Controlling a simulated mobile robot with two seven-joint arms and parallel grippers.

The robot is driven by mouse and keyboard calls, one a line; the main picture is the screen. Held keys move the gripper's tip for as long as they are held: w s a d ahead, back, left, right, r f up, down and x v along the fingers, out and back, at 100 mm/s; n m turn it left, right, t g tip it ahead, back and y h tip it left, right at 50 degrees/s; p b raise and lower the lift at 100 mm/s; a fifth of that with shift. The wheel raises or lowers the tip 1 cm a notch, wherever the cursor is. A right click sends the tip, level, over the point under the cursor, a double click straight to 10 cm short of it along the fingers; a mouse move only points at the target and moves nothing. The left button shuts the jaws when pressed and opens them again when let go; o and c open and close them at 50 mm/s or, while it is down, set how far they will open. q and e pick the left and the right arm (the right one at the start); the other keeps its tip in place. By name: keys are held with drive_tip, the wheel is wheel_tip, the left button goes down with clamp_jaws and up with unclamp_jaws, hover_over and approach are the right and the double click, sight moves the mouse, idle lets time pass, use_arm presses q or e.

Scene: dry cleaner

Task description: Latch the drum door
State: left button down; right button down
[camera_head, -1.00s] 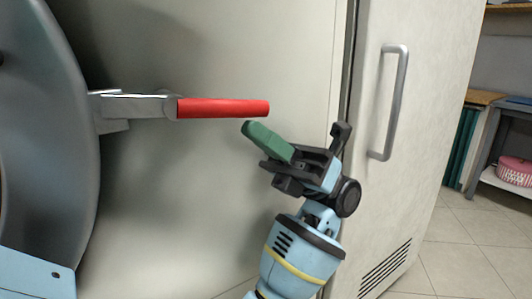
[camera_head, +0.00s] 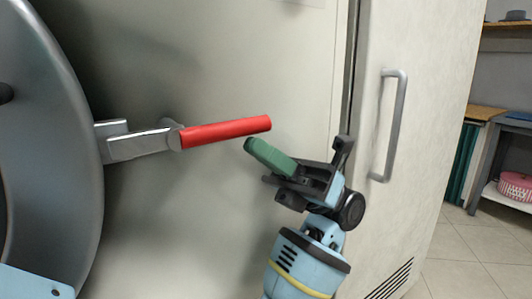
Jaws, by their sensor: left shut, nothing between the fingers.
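The drum door (camera_head: 60,150) is a round grey metal door, partly in view at the left. Its latch handle has a metal arm (camera_head: 140,145) at the door's edge and a red grip (camera_head: 226,131) that points right and tilts slightly upward. My left gripper (camera_head: 254,148), with green fingertips, is shut and empty. Its tips are just below the right part of the red grip; I cannot tell whether they touch it. My right gripper is not in view.
A pale cabinet door with a vertical metal handle (camera_head: 391,125) stands right of the gripper.

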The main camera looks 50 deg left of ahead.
use_arm(q)
drive_tip(key=shift+w+a+r, duration=0.15)
drive_tip(key=shift+w+r, duration=0.05)
drive_tip(key=shift+r, duration=0.35)
wheel_tip(320, 180, down, 5)
drive_tip(key=b, duration=0.3)
drive_tip(key=w+d+f, duration=0.2)
drive_tip(key=w, duration=0.7)
drive_tip(key=shift+w+d+b, duration=0.15)
drive_tip(key=shift+w+b, duration=0.05)
drive_tip(key=shift+b, duration=0.1)
drive_tip(key=shift+f, duration=0.1)
